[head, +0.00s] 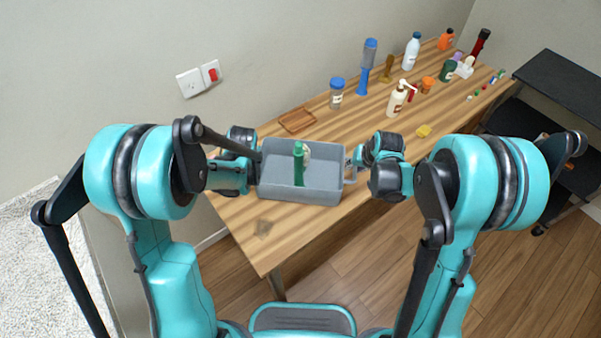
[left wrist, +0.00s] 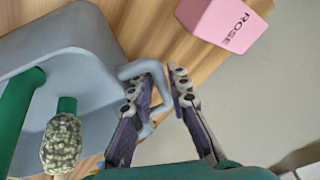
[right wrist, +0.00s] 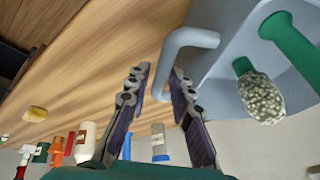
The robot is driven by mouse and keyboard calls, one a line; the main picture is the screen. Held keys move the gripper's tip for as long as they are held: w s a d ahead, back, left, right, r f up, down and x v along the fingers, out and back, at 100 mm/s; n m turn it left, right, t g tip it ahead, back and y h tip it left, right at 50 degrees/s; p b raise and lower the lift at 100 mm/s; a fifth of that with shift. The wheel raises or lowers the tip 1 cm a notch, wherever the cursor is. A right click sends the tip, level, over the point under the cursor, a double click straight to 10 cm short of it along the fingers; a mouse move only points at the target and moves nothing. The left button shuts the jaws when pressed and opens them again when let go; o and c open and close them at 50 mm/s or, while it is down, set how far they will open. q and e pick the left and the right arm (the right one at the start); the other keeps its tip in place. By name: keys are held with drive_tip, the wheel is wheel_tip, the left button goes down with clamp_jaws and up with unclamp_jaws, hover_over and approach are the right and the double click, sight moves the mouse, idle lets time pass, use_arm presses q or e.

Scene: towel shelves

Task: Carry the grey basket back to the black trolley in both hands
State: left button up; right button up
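The grey basket (head: 318,193) is at the near end of the wooden table. It holds a green-handled brush (head: 299,160) with a speckled head, which shows in both wrist views. My left gripper (left wrist: 162,82) has its fingers on both sides of one basket handle (left wrist: 152,68) and looks shut on it. My right gripper (right wrist: 160,75) has its fingers around the opposite handle (right wrist: 190,38) and also looks shut on it. Whether the basket touches the table is hard to tell. The black trolley (head: 565,80) stands at the right, beyond the table.
The wooden table (head: 290,235) carries a wooden tray (head: 297,120), a blue-lidded jar (head: 336,97), a pump bottle (head: 396,102), a yellow sponge (head: 424,131) and several bottles farther back. A pink box (left wrist: 222,22) shows near my left gripper. Bare floor (head: 400,260) lies right of the table.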

use_arm(q)
drive_tip(key=shift+w+a+f, duration=0.1)
drive_tip(key=shift+w+f, duration=0.05)
drive_tip(key=shift+f, duration=0.25)
use_arm(e)
drive_tip(key=shift+w+f, duration=0.15)
drive_tip(key=shift+f, duration=0.25)
use_arm(q)
clamp_jaws()
use_arm(e)
clamp_jaws()
use_arm(q)
drive_tip(key=shift+r, duration=0.1)
use_arm(e)
drive_tip(key=shift+r, duration=0.1)
